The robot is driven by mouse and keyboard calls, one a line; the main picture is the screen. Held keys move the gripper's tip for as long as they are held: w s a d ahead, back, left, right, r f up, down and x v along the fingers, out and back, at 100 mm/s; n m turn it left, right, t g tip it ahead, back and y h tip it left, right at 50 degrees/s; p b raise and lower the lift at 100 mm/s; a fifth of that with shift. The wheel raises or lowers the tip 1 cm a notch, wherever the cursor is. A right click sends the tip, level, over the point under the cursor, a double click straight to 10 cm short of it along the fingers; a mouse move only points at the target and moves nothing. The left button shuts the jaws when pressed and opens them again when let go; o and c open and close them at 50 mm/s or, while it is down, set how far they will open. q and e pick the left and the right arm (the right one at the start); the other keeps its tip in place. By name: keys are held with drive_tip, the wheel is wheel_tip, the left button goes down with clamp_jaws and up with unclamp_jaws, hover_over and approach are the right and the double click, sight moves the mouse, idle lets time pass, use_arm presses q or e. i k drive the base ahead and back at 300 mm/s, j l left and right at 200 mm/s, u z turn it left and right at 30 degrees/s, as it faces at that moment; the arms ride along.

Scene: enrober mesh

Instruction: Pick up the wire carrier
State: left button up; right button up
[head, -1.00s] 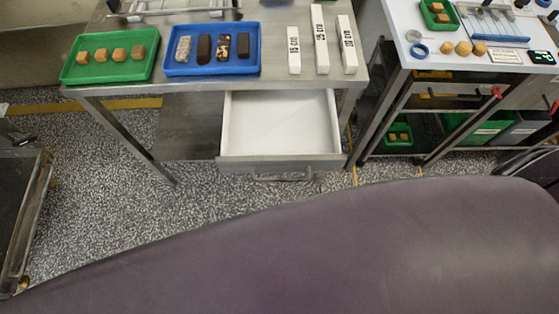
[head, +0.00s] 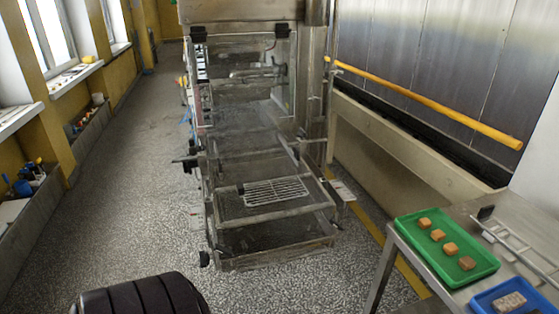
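A small pale wire grid (head: 275,191) lies flat on a frame in the lower front part of the steel machine (head: 270,262). It looks like the wire carrier. A metal rail-like frame (head: 516,246) lies on the steel table at the right, behind the green tray, and is partly cut off by the picture edge. Neither of my grippers is in view, and nothing touches the wire grid.
The steel table (head: 401,240) at the lower right holds a green tray (head: 483,271) with several brown pieces and a blue tray (head: 480,301). A yellow rail (head: 430,103) runs along the right wall. Speckled floor (head: 130,190) is clear left of the machine.

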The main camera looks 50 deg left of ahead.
sight(240, 187)
drive_tip(key=u, duration=1.8)
